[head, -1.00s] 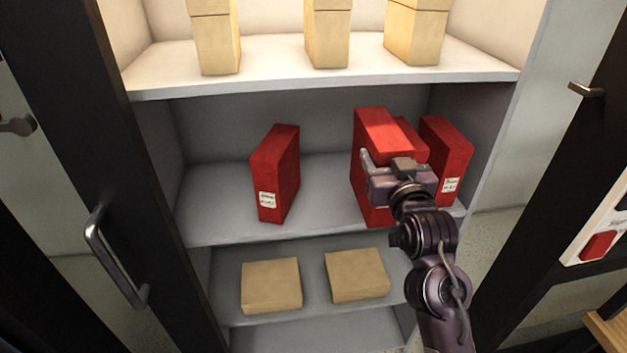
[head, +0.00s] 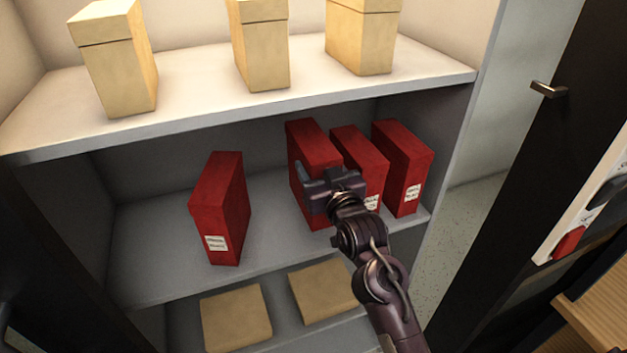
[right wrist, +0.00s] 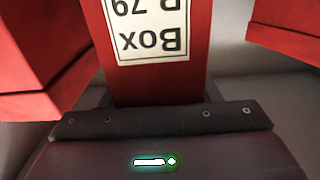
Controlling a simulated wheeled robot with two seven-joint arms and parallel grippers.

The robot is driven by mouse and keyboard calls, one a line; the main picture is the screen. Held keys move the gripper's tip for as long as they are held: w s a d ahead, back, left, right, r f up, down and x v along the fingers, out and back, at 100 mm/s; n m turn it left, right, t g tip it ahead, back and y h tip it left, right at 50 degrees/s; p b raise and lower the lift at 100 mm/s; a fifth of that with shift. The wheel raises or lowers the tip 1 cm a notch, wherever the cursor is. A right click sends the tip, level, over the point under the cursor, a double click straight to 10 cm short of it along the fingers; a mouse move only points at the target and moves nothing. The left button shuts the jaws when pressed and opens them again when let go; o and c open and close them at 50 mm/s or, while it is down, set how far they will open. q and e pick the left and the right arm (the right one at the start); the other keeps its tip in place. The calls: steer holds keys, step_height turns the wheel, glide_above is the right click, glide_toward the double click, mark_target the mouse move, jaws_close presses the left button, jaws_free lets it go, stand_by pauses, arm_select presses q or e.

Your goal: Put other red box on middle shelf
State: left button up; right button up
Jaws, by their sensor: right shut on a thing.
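My right gripper (head: 328,182) is shut on a red box (head: 312,138) inside the middle shelf (head: 270,245). The held box is upright; I cannot tell whether its base touches the shelf. In the right wrist view the held box (right wrist: 195,80) shows a white label reading "Box R 79", upside down. Two red boxes, a near one (head: 362,160) and a far-right one (head: 405,160), stand to its right. Another red box (head: 220,205) stands apart on the left, label facing out. My left gripper is not in view.
Several tan boxes (head: 262,45) stand on the top shelf (head: 200,110). Flat tan boxes (head: 236,318) lie on the shelf below. A dark cabinet door (head: 530,150) stands open at right. The middle shelf is clear between the left red box and the held one.

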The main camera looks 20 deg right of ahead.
steer(key=f, duration=0.4)
steer(key=shift+w+f, duration=0.1)
steer(key=shift+w, duration=0.1)
steer(key=o, duration=1.4)
steer(key=shift+c, duration=0.2)
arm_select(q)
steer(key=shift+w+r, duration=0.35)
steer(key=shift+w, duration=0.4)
arm_select(e)
steer(key=shift+o, duration=0.2)
arm_select(q)
steer(key=shift+p, duration=0.3)
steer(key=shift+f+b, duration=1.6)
steer(key=shift+b, duration=0.05)
arm_select(e)
steer(key=s, duration=1.2)
steer(key=shift+d, duration=0.15)
